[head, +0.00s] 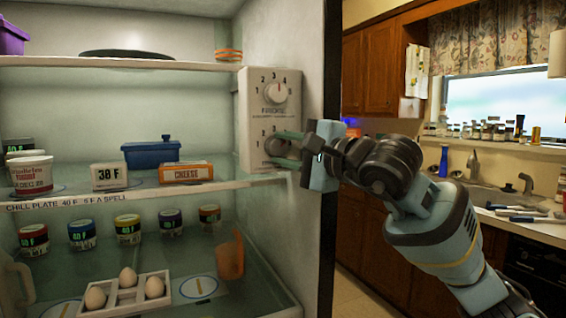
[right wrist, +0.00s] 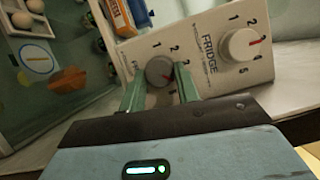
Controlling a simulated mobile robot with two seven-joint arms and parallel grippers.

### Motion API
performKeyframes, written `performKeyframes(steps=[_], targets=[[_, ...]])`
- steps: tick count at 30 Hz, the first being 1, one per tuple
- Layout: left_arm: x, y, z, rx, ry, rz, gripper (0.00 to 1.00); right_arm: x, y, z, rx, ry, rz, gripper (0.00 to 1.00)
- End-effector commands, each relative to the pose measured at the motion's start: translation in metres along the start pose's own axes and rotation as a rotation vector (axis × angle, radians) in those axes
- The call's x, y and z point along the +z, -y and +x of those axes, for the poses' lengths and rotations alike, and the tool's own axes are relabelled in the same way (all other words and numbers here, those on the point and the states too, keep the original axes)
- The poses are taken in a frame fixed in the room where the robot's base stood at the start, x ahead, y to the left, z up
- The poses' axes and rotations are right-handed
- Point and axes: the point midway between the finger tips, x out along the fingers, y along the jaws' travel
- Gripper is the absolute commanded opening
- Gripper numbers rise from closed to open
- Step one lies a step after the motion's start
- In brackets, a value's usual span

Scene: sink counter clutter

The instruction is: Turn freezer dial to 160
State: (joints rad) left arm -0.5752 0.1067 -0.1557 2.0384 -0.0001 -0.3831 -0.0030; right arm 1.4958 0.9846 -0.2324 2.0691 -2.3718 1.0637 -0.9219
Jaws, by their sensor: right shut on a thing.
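The control panel (head: 257,115) on the fridge wall carries two round dials. The lower one, the freezer dial (right wrist: 159,69), is grey, with a red mark pointing toward the lower right in the right wrist view. My right gripper (head: 282,145) reaches in from the right and is shut on the freezer dial, one green finger on each side of it. The fingers hide part of the lower scale. The upper white fridge dial (head: 275,92) also shows in the right wrist view (right wrist: 241,45), apart from the fingers. My left gripper is not in view.
Shelves left of the panel hold a blue container (head: 150,154), a cheese box (head: 186,173), several jars and an egg tray (head: 100,309). An orange cup (head: 230,258) stands below the panel. The fridge's dark edge (head: 328,250) is beside my right arm.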

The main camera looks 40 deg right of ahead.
Motion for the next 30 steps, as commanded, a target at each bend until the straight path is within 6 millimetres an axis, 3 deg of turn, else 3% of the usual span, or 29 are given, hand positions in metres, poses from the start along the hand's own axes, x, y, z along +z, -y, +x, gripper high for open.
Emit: performKeyframes(steps=[6,15,30], targets=[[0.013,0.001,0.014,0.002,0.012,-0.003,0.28,0.0,-0.006,0.001,-0.077,0.001,0.191,0.09],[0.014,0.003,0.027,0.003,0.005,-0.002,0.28,0.001,-0.006,0.001,-0.169,0.0,0.408,0.09],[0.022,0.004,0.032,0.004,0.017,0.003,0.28,0.001,-0.005,0.001,-0.234,-0.001,0.564,0.09]])
